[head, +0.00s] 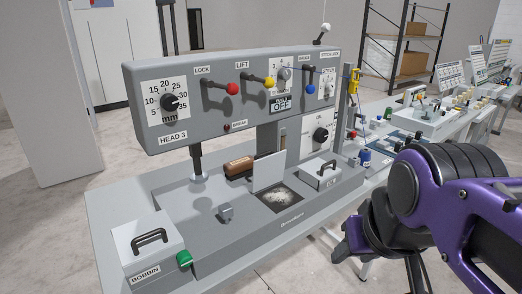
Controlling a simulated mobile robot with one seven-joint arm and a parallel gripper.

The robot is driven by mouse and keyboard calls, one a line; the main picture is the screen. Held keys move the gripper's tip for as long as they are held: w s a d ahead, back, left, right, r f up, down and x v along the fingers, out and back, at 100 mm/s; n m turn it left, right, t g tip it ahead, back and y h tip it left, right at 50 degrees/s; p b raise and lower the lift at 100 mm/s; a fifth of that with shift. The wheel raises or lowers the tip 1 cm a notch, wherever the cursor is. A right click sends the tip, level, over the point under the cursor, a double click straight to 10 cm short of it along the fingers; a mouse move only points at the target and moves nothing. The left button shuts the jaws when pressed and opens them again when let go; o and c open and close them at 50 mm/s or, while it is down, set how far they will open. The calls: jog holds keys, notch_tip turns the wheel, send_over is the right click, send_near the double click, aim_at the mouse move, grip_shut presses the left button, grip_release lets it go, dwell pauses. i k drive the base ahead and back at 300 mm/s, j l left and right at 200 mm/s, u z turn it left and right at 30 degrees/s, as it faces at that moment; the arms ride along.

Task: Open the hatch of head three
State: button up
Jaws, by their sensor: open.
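The head three machine (225,92) has a grey panel with the label HEAD 3 and several levers. On its bed, a pale square flap (269,171) stands upright at the back edge of a dark square opening (281,198). Pale fluffy matter lies in the opening. A box lid labelled BOBBIN (149,246), with a black handle, is at the front left. A smaller handled lid (319,175) lies right of the opening; its label is too small to read. My gripper (346,246) is open and empty, right of the bed and apart from everything. Part of its fingers is hidden.
A green knob (184,259) sits beside the BOBBIN box. A brown-handled brush (239,166) lies behind the flap, and a small grey block (226,212) stands left of the opening. Further machine beds (425,120) stretch to the back right. Floor is free at the front.

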aim_at(140, 243)
jog(key=k+j+z, duration=0.3)
jog(key=k+j, duration=0.2)
jog(key=k+j+z, duration=0.15)
jog(key=j, duration=0.3)
jog(key=j+z, duration=0.2)
jog(key=j, duration=0.2)
jog(key=k+j+z, duration=0.15)
jog(key=j, duration=0.25)
jog(key=k+j+z, duration=0.2)
jog(key=j, duration=0.2)
jog(key=k+j+z, duration=0.15)
jog(key=j, duration=0.25)
jog(key=j+z, duration=0.2)
jog(key=j, duration=0.2)
jog(key=k+j+z, duration=0.15)
jog(key=j, duration=0.25)
jog(key=k+j+z, duration=0.15)
jog(key=j, duration=0.65)
jog(key=k+j+z, duration=0.15)
jog(key=j, duration=0.25)
jog(key=z, duration=0.2)
jog(key=i+j, duration=0.05)
